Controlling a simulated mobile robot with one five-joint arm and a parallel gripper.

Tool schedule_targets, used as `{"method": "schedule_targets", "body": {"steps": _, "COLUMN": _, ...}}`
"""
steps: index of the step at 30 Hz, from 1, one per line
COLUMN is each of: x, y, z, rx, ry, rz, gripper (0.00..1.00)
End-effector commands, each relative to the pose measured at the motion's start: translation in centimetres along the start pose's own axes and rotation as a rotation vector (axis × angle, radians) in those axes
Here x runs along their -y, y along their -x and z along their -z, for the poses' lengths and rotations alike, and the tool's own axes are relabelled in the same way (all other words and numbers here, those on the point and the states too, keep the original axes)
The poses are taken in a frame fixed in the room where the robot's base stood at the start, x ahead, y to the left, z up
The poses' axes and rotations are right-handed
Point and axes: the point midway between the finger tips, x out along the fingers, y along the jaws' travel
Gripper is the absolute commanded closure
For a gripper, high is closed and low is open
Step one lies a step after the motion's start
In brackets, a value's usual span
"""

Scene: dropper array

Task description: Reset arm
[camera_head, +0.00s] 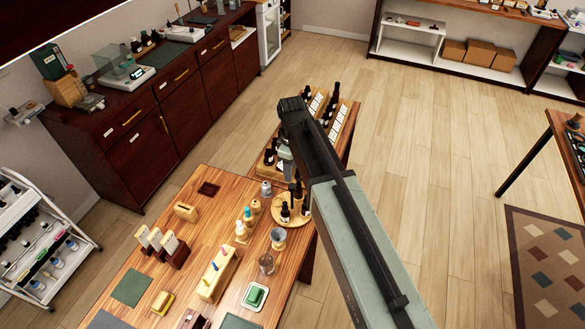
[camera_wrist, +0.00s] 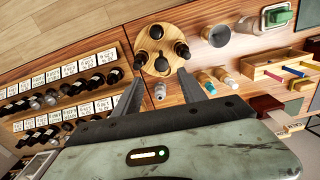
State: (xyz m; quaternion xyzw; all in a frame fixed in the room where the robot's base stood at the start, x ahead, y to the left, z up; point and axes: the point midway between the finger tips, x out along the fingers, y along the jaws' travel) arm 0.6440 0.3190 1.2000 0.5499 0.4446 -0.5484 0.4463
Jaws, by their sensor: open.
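My arm (camera_head: 350,235) reaches out from the lower right in the head view, over the right side of the wooden table (camera_head: 207,210). In the wrist view my gripper (camera_wrist: 161,76) is open, with two dark fingers apart and nothing held between them. Beyond the fingertips is a round wooden tray (camera_wrist: 164,46) with several dark bottles on it. A small clear bottle (camera_wrist: 160,91) shows between the fingers. In the head view my arm's far end hides part of the table's right end and the fingers cannot be made out clearly.
Racks of dark dropper bottles with white label cards (camera_wrist: 75,71) lie left of my gripper in the wrist view. Small bottles, a funnel (camera_head: 278,237) and a glass beaker (camera_head: 266,263) stand near the tray.

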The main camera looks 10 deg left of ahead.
Motion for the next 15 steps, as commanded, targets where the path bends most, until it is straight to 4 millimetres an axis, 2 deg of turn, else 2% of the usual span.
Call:
{"method": "schedule_targets", "body": {"steps": 13, "x": 0.0, "y": -0.3, "z": -0.1, "rx": 0.0, "ry": -0.001, "rz": 0.0, "gripper": 0.51}}
{"method": "schedule_targets", "body": {"steps": 15, "x": -1.1, "y": -2.1, "z": -1.3, "rx": 0.0, "ry": -0.026, "rz": 0.0, "gripper": 0.51}}
